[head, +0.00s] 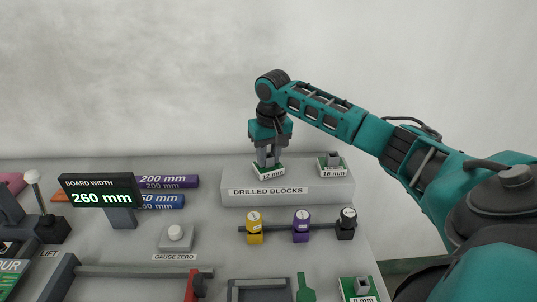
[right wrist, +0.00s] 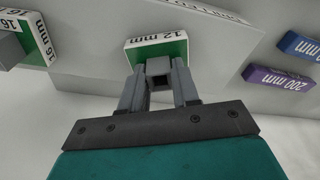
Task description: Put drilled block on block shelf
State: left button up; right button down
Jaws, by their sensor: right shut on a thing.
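The block shelf (head: 310,190) is a grey raised ledge labelled DRILLED BLOCKS at the back of the board. A green and white drilled block marked 12 mm (head: 268,173) is at the left part of its top. My right gripper (head: 267,160) points down from above and is shut on the block's grey upright part. In the right wrist view the two fingers (right wrist: 160,88) close on both sides of that part, and the 12 mm block (right wrist: 172,48) looks level with the shelf top; I cannot tell whether it touches. My left gripper is not in view.
A 16 mm block (head: 333,169) stands at the shelf's right end. An 8 mm block (head: 357,290) is at front right. Yellow, purple and black knobs (head: 301,222) stand before the shelf. A BOARD WIDTH display (head: 101,190) reading 260 mm is at left.

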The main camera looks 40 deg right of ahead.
aim_at(271, 169)
jog(key=c, duration=0.8)
grip_release()
jog(key=r, duration=0.4)
jog(key=s+r, duration=0.1)
jog(key=r, duration=0.7)
jog(key=shift+s+a, duration=0.2)
